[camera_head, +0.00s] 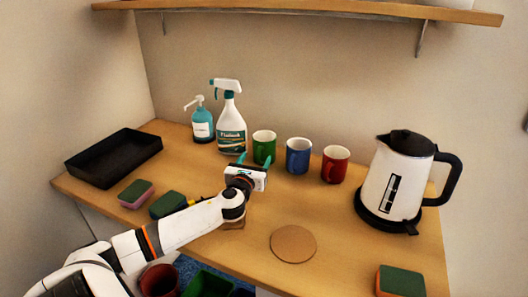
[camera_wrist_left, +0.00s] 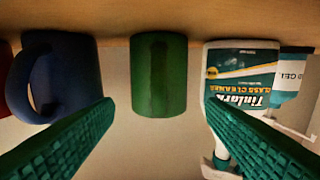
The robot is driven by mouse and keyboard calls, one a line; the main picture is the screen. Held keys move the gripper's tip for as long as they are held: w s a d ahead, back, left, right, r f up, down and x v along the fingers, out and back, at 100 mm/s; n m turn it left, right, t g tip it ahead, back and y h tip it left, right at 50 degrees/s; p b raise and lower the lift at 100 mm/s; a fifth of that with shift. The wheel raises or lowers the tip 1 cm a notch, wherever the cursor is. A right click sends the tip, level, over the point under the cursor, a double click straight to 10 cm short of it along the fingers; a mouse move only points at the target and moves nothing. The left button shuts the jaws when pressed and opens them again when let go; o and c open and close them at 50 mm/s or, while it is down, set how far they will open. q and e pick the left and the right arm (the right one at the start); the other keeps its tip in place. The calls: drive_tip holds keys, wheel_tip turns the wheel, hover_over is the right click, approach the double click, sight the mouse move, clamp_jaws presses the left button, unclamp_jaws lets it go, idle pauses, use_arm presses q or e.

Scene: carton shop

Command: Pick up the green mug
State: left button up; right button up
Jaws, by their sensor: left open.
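The green mug (camera_head: 264,144) stands upright on the wooden counter in the head view, between the spray bottle and the blue mug. My left gripper (camera_head: 256,162) is just in front of it, with its green fingers pointing at it. In the left wrist view, which appears upside down, the green mug (camera_wrist_left: 159,76) sits centred beyond the two open fingers (camera_wrist_left: 155,120). The fingers are apart and nothing is between them at their near ends. The lower front of the mug is partly hidden by the gripper in the head view. My right gripper is not in view.
A blue mug (camera_head: 298,155) and a red mug (camera_head: 335,164) stand to the right, a spray bottle (camera_head: 231,125) and soap dispenser (camera_head: 202,124) to the left. A kettle (camera_head: 394,180), black tray (camera_head: 115,157), sponges (camera_head: 136,193) and cork mat (camera_head: 293,243) also occupy the counter.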

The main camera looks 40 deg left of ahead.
sight(258, 156)
use_arm(q)
drive_tip(key=shift+x, duration=2.75)
drive_tip(key=shift+d, duration=0.1)
drive_tip(key=c, duration=1)
